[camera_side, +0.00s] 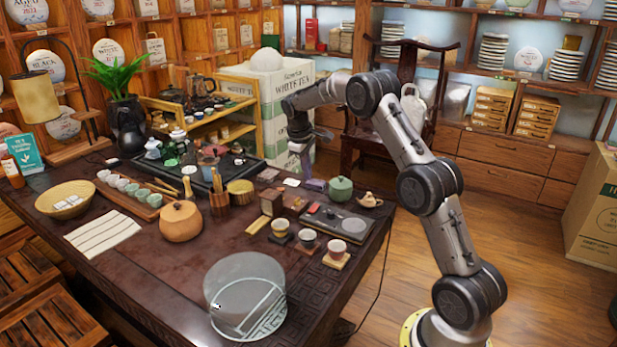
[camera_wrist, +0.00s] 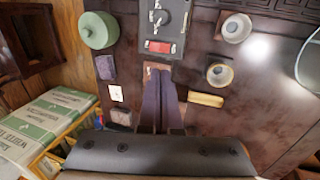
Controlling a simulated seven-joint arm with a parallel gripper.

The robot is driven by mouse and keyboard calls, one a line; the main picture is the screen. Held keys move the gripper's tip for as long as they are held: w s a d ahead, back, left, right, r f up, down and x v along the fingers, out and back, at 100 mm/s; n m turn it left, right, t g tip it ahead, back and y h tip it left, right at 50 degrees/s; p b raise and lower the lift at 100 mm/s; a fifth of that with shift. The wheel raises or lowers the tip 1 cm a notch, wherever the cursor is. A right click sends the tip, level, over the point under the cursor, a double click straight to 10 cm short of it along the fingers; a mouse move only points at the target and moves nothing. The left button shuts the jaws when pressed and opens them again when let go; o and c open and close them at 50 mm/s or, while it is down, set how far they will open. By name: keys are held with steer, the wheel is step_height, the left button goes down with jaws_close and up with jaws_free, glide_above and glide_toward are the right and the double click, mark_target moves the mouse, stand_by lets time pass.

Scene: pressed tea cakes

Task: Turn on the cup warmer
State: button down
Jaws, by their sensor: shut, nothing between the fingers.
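The cup warmer is a flat dark grey plate (camera_side: 352,225) with a round disc, near the table's right edge in the side view. In the wrist view its body (camera_wrist: 179,46) is at the top centre, with a red switch (camera_wrist: 158,46) near its lower end. Whether the switch is on or off I cannot tell. My gripper (camera_side: 306,174) is over the table, to the left of the green pot, in the side view. In the wrist view my gripper (camera_wrist: 161,74) is shut and empty, its fingertips just below the red switch in the picture. Contact is not visible.
A green lidded pot (camera_wrist: 98,30) and small dark box (camera_wrist: 105,67) lie left of the warmer in the wrist view. Small cups (camera_wrist: 237,28) and a yellow piece (camera_wrist: 205,99) lie right. A round glass-like disc (camera_side: 245,285) is at the table's front.

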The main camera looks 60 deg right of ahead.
mark_target(317, 205)
steer(key=shift+d+r+h, duration=0.2)
steer(key=shift+d+h, duration=0.1)
steer(key=shift+d, duration=0.15)
steer(key=x, duration=1.4)
steer(key=shift+d+f+y, duration=0.3)
steer(key=shift+f+y, duration=0.05)
steer(key=shift+y, duration=0.05)
steer(key=shift+a, duration=0.1)
